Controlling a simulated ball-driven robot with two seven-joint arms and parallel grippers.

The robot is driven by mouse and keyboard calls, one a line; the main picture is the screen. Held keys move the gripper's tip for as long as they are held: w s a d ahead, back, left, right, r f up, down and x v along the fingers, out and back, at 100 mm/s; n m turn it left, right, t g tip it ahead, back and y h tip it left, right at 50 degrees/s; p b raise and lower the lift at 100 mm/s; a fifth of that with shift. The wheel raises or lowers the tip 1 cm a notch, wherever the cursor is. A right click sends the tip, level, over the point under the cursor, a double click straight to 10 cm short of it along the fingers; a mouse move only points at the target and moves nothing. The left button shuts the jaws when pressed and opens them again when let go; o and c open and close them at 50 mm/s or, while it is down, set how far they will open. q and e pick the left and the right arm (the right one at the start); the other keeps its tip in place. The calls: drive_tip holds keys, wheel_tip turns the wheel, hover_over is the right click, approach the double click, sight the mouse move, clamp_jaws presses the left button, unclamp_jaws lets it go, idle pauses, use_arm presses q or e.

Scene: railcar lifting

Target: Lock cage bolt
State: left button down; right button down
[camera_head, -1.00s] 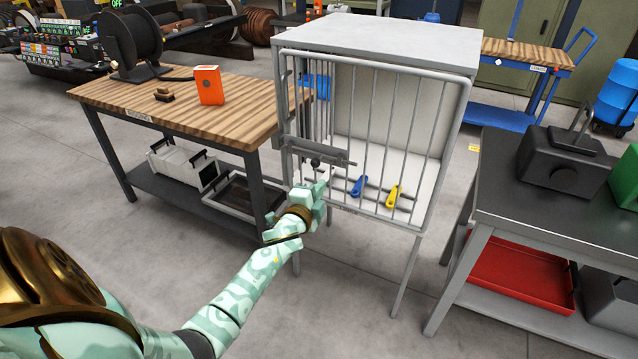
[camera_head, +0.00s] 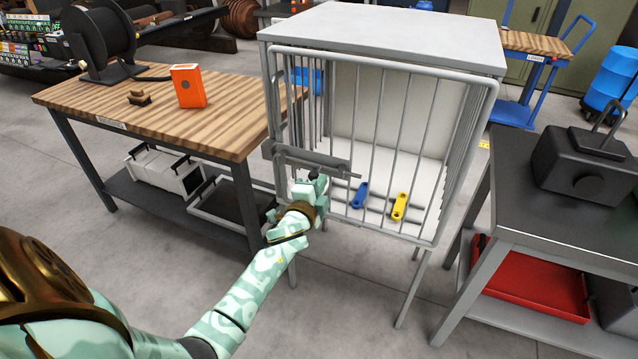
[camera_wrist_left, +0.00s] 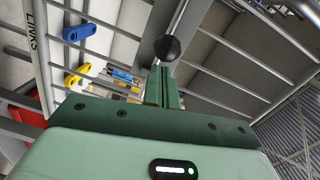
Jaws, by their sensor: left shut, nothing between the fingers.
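The grey wire cage (camera_head: 382,25) stands on legs, with its barred door across the front. The grey cage bolt (camera_head: 315,160) lies across the door's left side, its rod pointing right over the bars. Its round black knob (camera_wrist_left: 167,47) shows large in the left wrist view, just beyond my fingertips. My left gripper (camera_head: 316,186) is just below the bolt, its fingers shut and empty. In the wrist view the shut fingers (camera_wrist_left: 162,86) point at the knob; whether they touch it I cannot tell. My right gripper is out of view.
A wooden-topped bench (camera_head: 150,110) with an orange box (camera_head: 188,86) stands left. A dark metal table (camera_head: 520,200) with a red tray (camera_head: 530,284) stands right. Floor is free in front.

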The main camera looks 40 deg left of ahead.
use_arm(q)
drive_tip(key=shift+s+a+r+p, duration=0.15)
drive_tip(key=shift+s+a, duration=0.1)
drive_tip(key=shift+a, duration=0.6)
drive_tip(key=shift+s+a+f+p, duration=0.1)
drive_tip(key=shift+s+a, duration=0.15)
drive_tip(key=shift+a, duration=0.55)
drive_tip(key=shift+s+a+r+p, duration=0.15)
drive_tip(key=shift+s+a, duration=0.1)
drive_tip(key=shift+a, duration=0.6)
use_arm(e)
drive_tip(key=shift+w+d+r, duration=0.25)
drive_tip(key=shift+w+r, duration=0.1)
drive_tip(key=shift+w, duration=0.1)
use_arm(q)
drive_tip(key=shift+f, duration=0.1)
